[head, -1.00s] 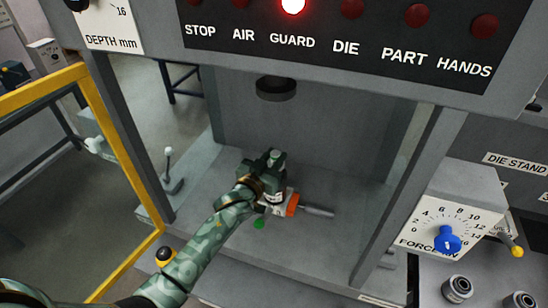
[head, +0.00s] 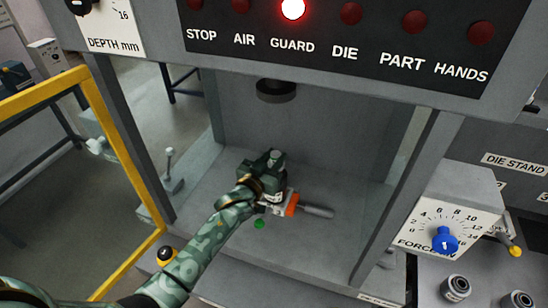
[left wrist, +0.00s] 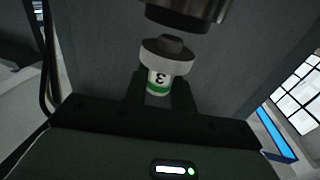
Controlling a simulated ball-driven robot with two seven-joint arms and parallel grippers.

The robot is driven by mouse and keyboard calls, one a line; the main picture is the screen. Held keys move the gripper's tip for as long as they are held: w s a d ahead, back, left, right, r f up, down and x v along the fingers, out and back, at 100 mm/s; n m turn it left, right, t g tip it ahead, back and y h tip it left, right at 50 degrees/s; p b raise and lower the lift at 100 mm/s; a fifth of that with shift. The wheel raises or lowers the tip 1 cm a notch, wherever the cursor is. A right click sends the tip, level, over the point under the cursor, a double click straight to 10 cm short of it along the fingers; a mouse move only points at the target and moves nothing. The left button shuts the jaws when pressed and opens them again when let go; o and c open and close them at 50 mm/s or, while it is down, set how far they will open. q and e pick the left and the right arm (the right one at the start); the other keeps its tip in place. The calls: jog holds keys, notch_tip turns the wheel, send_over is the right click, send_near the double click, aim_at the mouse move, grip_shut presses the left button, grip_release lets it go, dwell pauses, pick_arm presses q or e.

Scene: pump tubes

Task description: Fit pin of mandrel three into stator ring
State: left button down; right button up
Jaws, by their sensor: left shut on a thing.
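My left gripper (left wrist: 160,98) is shut on mandrel three (left wrist: 157,80), a white piece with a "3" that looks upside down and a green band. Its wide grey flange and dark pin point toward a dark round part (left wrist: 190,12) at the top of the left wrist view. The pin's tip seems close to that part; I cannot tell if they touch. In the head view my left gripper (head: 273,163) is inside the press, below a dark hanging ring (head: 276,90), likely the stator ring. My right gripper is not in view.
Grey press posts stand on both sides, with a lamp panel (head: 340,35) above and a yellow guard frame (head: 40,92) at left. A grey rod (head: 317,211) with an orange collar shows beside my wrist. The press bed (head: 215,185) is clear at left.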

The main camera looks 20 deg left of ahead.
pick_arm(q)
jog(key=shift+f+b, duration=0.8)
jog(key=shift+f, duration=0.2)
jog(key=c, duration=1.1)
grip_release()
jog(key=shift+s+f, duration=0.1)
jog(key=s+a, duration=0.1)
jog(key=s, duration=0.4)
jog(key=s+p, duration=0.1)
jog(key=s, duration=0.4)
jog(key=s+a, duration=0.1)
jog(key=s, duration=0.5)
jog(key=shift+a+p, duration=0.35)
jog(key=shift+p, duration=0.05)
